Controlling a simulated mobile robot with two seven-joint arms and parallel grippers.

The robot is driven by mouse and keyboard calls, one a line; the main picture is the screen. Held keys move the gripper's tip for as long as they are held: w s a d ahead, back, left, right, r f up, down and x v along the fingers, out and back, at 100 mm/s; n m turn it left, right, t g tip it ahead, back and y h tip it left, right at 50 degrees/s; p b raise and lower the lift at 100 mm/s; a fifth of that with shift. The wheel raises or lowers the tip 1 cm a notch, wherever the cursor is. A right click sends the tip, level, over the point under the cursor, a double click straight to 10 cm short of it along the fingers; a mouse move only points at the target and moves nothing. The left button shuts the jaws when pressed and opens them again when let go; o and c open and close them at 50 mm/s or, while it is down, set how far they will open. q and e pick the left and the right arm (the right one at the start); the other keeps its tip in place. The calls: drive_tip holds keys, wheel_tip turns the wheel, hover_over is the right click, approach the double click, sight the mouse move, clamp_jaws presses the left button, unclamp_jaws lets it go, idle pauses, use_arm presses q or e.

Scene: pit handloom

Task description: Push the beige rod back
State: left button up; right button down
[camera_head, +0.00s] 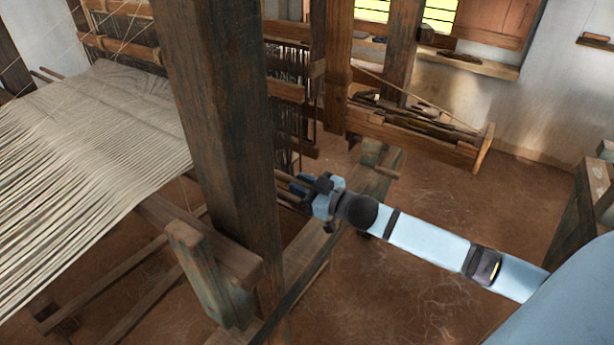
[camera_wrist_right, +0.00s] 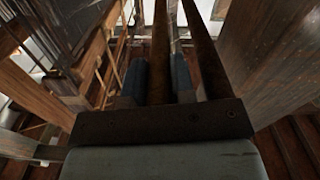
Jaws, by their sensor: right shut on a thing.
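My right gripper (camera_head: 298,185) is beside the thick dark wooden post, at the ends of thin rods (camera_head: 287,198) that come out from behind the post. In the right wrist view, its two blue fingers (camera_wrist_right: 160,82) are shut on a rod (camera_wrist_right: 160,50), which lies between them and runs away from the camera. The rod looks brown in this shade, and I take it as the beige rod. A second, similar rod (camera_wrist_right: 205,50) runs alongside on the right. The rod's far part is hidden behind the post in the head view. My left gripper is not in view.
The thick post (camera_head: 222,130) stands close to the left of my right gripper. The loom's pale warp threads (camera_head: 90,150) spread at left. A wooden tray (camera_head: 425,145) holds tools at the back. The floor at front right is clear.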

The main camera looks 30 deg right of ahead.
drive_tip(key=shift+s+a+f, duration=0.1)
drive_tip(key=shift+a+f, duration=0.05)
drive_tip(key=c, duration=1)
unclamp_jaws()
drive_tip(key=shift+a, duration=0.1)
drive_tip(key=shift+o, duration=0.2)
